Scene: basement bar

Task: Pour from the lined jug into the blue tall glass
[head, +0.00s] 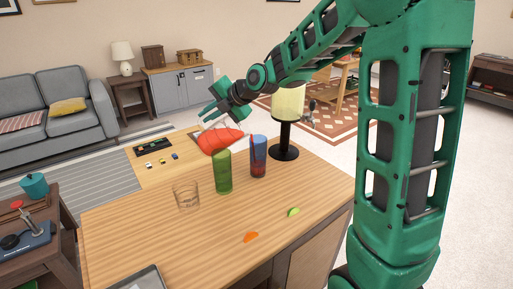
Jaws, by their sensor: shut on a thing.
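My gripper (217,108) is shut on the lined jug (221,139), behind the glasses. The jug is clear, is tipped well over toward the right, and holds red liquid. Its lines are too small to make out. The blue tall glass (258,147) stands upright on the wooden counter (150,237), just right of the jug's lower end. Red shows in the lower part of this glass, and a thin red streak runs at its upper left. The grip itself is small and partly hidden.
A green tall glass (223,172) stands left of the blue one, and a short clear glass (186,195) farther left. An orange wedge (251,237) and a lime wedge (293,212) lie in front.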

